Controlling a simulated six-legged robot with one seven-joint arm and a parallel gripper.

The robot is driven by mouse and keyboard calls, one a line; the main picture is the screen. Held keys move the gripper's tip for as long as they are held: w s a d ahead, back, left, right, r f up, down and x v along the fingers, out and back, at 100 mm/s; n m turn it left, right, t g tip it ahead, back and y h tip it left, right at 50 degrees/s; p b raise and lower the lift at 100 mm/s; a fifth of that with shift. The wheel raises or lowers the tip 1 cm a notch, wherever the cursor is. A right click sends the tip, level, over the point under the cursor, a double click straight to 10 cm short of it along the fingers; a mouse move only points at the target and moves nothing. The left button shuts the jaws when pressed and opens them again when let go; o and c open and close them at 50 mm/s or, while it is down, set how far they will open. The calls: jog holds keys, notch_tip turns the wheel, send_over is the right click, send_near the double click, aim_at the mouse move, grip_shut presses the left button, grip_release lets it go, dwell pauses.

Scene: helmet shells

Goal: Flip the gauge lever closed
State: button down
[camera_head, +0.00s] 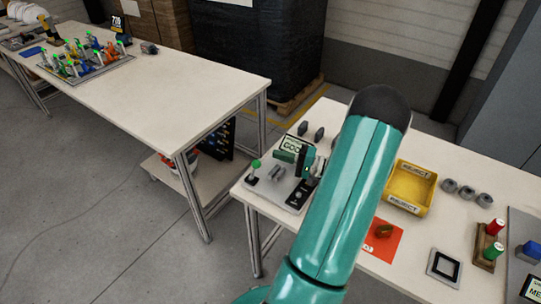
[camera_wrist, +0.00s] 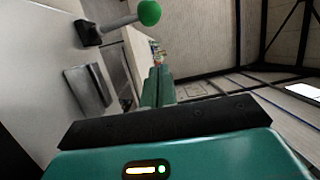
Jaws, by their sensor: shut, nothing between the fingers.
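The gauge lever has a green ball knob (camera_head: 256,164) on a short grey rod and stands roughly upright at the left end of the grey gauge plate (camera_head: 293,205). In the wrist view the green knob (camera_wrist: 149,12) and its rod rise from a black base (camera_wrist: 88,33) at the upper left. My gripper (camera_head: 279,156) is above the gauge, to the right of the knob, with its fingers pointing left toward it. The fingers (camera_wrist: 158,72) are together and empty. The knob appears apart from them. My arm hides part of the gauge's right side.
Grey metal blocks (camera_head: 275,173) sit on the gauge plate near the lever. A GOOD sign (camera_head: 297,142) stands behind my gripper. A yellow reject bin (camera_head: 410,188) and an orange mat (camera_head: 382,248) are right of my arm. Another table (camera_head: 170,90) stands to the left across a gap.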

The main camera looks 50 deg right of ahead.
jog(key=shift+v, duration=2.8)
jog(key=shift+r, duration=0.2)
jog(key=shift+s, duration=0.15)
